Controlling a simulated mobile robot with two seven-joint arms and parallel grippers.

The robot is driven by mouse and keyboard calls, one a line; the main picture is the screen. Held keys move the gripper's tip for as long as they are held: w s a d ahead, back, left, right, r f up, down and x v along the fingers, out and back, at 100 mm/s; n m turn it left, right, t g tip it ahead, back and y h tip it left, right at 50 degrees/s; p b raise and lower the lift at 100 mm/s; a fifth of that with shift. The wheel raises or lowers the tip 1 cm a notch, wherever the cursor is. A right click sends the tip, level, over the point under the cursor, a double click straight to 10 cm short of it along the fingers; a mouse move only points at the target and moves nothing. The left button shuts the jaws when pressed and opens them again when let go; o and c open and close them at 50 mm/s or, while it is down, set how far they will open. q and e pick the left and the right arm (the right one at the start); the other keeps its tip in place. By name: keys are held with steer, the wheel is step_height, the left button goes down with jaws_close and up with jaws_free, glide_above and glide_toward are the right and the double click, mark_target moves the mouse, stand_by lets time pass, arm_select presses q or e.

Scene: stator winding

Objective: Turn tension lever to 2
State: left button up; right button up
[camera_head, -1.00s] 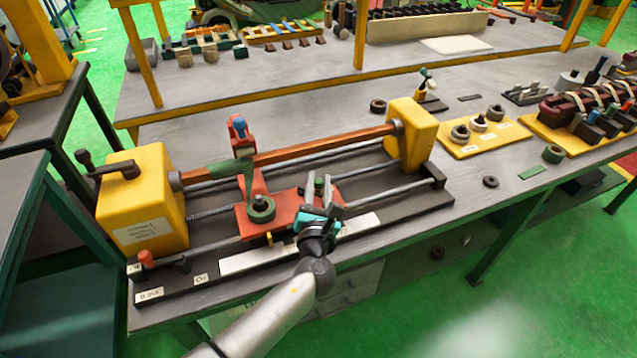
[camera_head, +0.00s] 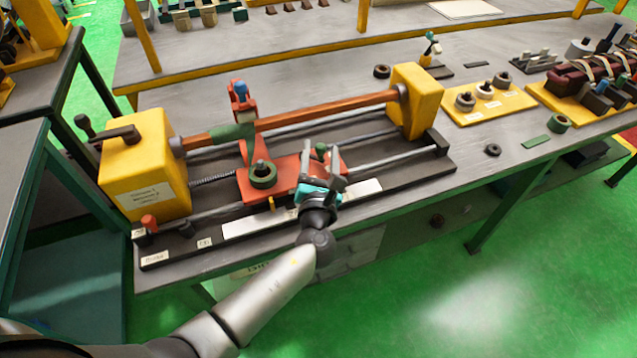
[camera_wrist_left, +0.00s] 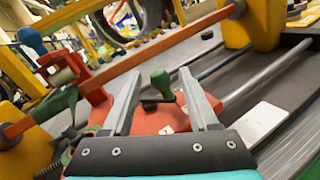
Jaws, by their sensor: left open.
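A small lever with a green knob (camera_head: 320,149), which appears to be the tension lever, stands on the red carriage (camera_head: 285,178) of the winding machine. In the left wrist view the green knob (camera_wrist_left: 161,79) shows between my fingers, above a dark pivot. My left gripper (camera_head: 321,158) is open at the front right of the carriage, its fingers pointing at the lever. In the left wrist view the fingers (camera_wrist_left: 157,85) stand on either side of the knob with gaps. Any scale numbers near the lever are too small to read. My right gripper is not in view.
A green spool (camera_head: 263,175) sits on the carriage left of the lever. A post with a blue knob (camera_head: 240,89) rises behind. A copper-coloured bar (camera_head: 320,115) spans between yellow housings (camera_head: 148,165) behind the carriage.

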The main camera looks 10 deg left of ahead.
arm_select(q)
steer(key=s+d, duration=0.2)
steer(key=s, duration=1.1)
steer(key=shift+s+d, duration=0.25)
steer(key=shift+d, duration=0.05)
